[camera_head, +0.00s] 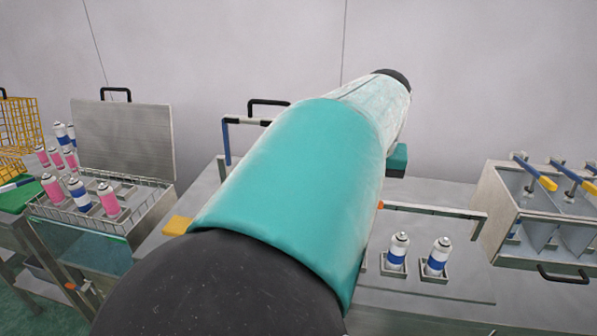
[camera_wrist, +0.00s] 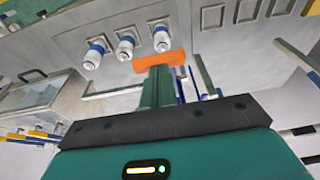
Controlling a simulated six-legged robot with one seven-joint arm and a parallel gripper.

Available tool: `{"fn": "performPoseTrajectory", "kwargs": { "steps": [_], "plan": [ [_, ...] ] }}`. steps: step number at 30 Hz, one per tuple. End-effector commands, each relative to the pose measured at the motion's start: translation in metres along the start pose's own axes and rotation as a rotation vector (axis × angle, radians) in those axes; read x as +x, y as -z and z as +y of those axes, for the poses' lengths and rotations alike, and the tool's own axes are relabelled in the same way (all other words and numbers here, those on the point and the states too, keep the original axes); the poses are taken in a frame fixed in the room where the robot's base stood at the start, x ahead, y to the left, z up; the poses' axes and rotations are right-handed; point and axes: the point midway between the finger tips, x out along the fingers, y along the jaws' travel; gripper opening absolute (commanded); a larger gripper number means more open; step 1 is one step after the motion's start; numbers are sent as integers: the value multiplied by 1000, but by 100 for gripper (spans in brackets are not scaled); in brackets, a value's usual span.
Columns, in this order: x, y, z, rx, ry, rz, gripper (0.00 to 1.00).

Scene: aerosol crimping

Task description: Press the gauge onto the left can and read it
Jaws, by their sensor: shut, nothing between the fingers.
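In the wrist view three white cans with blue bands stand in square holders: one at left (camera_wrist: 95,53), one in the middle (camera_wrist: 125,42) and one at right (camera_wrist: 161,36). In the head view two such cans show, one (camera_head: 395,252) beside the other (camera_head: 438,257); my arm may hide the third. My gripper (camera_wrist: 158,66) is shut and empty, its green fingers reaching toward the cans. An orange piece shows at the fingertips, close to the right can in the picture; I cannot tell whether they touch. I cannot make out the gauge.
A yellow block (camera_head: 177,225) lies by my arm. My arm covers the middle.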

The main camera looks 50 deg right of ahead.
Motion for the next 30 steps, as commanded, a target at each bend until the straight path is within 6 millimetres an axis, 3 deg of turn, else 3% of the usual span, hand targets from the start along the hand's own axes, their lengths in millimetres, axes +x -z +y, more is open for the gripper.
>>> {"fn": "performPoseTrajectory", "kwargs": {
  "steps": [30],
  "plan": [
    [37, -16, 0, 0, 1, -1, 0]
  ]
}}
